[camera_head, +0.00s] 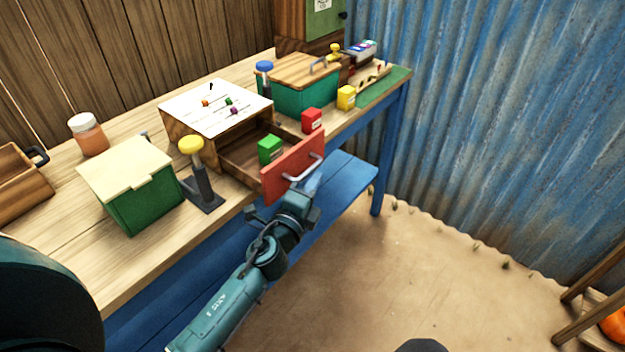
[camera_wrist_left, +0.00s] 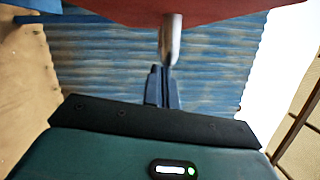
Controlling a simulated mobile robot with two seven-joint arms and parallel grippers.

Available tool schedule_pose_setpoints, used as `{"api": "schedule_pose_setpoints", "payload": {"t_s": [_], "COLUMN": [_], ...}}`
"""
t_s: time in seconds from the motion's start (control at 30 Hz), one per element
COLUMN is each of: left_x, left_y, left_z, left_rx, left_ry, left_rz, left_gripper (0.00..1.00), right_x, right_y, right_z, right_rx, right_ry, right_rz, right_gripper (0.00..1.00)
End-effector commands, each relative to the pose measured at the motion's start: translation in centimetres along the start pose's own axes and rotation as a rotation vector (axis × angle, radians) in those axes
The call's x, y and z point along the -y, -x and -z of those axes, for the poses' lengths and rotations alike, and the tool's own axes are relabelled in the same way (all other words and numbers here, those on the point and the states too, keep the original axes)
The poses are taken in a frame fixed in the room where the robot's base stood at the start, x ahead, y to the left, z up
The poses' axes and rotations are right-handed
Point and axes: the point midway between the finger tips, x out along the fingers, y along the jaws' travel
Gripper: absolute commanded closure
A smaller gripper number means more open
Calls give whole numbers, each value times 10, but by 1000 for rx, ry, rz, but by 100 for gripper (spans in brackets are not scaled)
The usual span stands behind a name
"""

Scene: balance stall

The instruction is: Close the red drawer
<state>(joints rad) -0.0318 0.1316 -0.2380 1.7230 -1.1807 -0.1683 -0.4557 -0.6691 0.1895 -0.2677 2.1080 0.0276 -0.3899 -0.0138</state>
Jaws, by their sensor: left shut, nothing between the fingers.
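The red drawer (camera_head: 290,170) is pulled well out of a wooden box with a white top (camera_head: 217,106). A green block (camera_head: 270,149) lies in the drawer. The drawer front carries a pale metal handle (camera_head: 306,172). My left gripper (camera_head: 311,184) is shut and empty, just in front of the drawer front, close to the handle. In the left wrist view the shut fingertips (camera_wrist_left: 163,72) point at the handle (camera_wrist_left: 171,38) under the red front (camera_wrist_left: 200,8). I cannot tell whether they touch. My right gripper is not in view.
Left of the drawer, a yellow-topped lever (camera_head: 196,170) and a green box with a cream lid (camera_head: 130,185) stand on the wooden bench. Right of it are a red block (camera_head: 312,120), a yellow block (camera_head: 346,97) and a teal box (camera_head: 305,95). The floor (camera_head: 400,270) in front is clear.

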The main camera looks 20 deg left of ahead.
Motion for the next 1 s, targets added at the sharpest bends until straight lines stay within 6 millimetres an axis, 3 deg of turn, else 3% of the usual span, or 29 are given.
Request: {"api": "schedule_pose_setpoints", "payload": {"t_s": [0.37,0.7,1.0], "left_x": [-1,-14,-14], "left_y": [-1,-18,-20], "left_z": [-5,-68,-77], "left_rx": [1,2,2], "left_ry": [-1,-4,0], "left_rz": [-1,-1,0], "left_gripper": [100,100,100], "right_x": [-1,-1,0], "right_y": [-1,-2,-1], "right_z": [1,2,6], "right_rx": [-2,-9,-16], "right_ry": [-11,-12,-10], "right_rz": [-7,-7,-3], "right_gripper": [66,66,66]}}
